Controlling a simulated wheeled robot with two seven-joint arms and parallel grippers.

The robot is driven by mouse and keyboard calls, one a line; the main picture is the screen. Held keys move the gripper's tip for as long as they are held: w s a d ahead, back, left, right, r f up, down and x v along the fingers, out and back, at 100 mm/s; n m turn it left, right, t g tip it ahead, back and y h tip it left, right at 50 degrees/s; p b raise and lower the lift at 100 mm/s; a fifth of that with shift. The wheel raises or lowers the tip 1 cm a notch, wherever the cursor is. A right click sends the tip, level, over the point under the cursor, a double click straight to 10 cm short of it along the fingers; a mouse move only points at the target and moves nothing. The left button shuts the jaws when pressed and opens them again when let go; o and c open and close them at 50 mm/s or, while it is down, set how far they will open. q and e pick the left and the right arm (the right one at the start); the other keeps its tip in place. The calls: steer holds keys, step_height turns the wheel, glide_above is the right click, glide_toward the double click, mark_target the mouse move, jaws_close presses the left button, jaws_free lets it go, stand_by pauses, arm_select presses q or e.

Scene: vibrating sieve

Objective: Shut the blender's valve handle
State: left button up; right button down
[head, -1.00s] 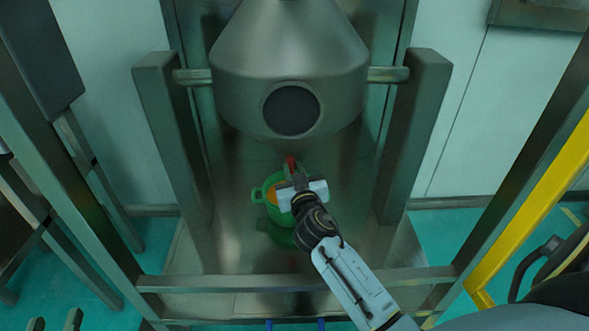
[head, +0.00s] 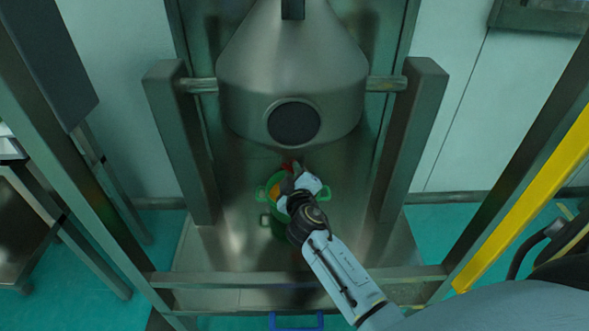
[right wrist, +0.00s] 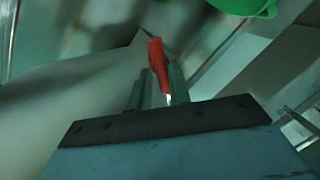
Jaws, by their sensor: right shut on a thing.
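The blender (head: 292,85) is a large grey metal vessel hung between two posts in the head view, with a dark round port on its front. Its red valve handle (head: 290,166) shows only as a small bit below the vessel, mostly hidden by my right gripper (head: 299,182). In the right wrist view the red handle (right wrist: 158,58) sticks out between the fingers of my right gripper (right wrist: 157,88), which is shut on it. A green bucket (head: 274,218) with orange contents stands under the valve, partly behind my right arm. My left gripper is not in view.
Grey posts (head: 415,140) stand on both sides of the blender, and a low crossbar (head: 225,278) runs in front of it. A yellow rail (head: 520,215) slants along the right. A metal table (head: 30,210) stands at the left.

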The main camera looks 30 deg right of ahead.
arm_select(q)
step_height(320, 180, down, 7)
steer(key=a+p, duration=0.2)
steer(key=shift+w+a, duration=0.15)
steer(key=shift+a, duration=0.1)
arm_select(e)
steer(key=n, duration=0.2)
steer(key=n+g+h, duration=0.1)
steer(key=n, duration=0.1)
steer(key=a+f+n, duration=0.1)
steer(key=n, duration=0.1)
steer(key=shift+n+g, duration=0.3)
arm_select(q)
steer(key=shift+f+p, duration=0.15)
steer(key=shift+p, duration=0.15)
arm_select(e)
steer(key=shift+f, duration=0.1)
steer(key=c, duration=1.6)
jaws_free()
steer(key=shift+o, duration=1)
steer(key=shift+w, duration=0.1)
steer(key=shift+d+r, duration=0.1)
steer(key=shift+r, duration=0.1)
